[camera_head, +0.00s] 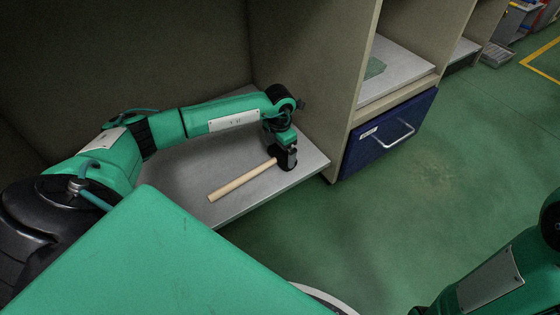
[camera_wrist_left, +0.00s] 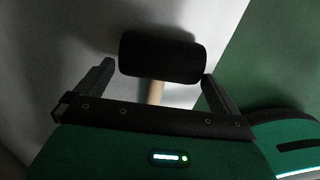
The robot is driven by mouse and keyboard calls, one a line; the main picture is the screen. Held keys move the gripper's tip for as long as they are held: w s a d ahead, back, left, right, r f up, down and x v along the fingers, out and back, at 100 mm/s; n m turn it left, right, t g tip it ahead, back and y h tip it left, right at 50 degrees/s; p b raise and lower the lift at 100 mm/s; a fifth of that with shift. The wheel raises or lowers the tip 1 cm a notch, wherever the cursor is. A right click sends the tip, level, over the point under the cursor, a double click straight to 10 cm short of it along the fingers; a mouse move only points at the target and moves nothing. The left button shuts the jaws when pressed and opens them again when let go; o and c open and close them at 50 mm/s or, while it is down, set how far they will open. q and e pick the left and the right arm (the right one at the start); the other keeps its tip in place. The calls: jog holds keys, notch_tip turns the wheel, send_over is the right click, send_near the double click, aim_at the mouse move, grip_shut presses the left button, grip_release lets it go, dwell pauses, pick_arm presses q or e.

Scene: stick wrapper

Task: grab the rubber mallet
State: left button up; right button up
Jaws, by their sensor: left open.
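The rubber mallet lies on the light grey shelf (camera_head: 215,160) in the head view. Its pale wooden handle (camera_head: 240,181) points toward the lower left, and its black head is mostly covered by my left gripper (camera_head: 288,160). In the left wrist view the black mallet head (camera_wrist_left: 160,57) shows whole, with a short piece of the handle (camera_wrist_left: 156,92) below it. My left gripper (camera_wrist_left: 157,75) is open, with one finger on each side of the mallet and a gap visible on both sides. My right gripper is out of frame; only part of that arm shows.
The shelf sits in a beige bay with a side panel (camera_head: 345,90) just right of my left arm. Right of the panel is a dark blue drawer (camera_head: 388,133) with a metal handle. Open green floor (camera_head: 420,210) lies in front and to the right.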

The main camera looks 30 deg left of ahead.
pick_arm(q)
notch_tip(320, 180, down, 3)
jog(key=shift+w+b, duration=0.1)
jog(key=shift+b, duration=0.7)
jog(key=shift+r, duration=0.1)
jog(key=c, duration=1)
jog(key=shift+r, duration=0.1)
jog(key=shift+c, duration=0.2)
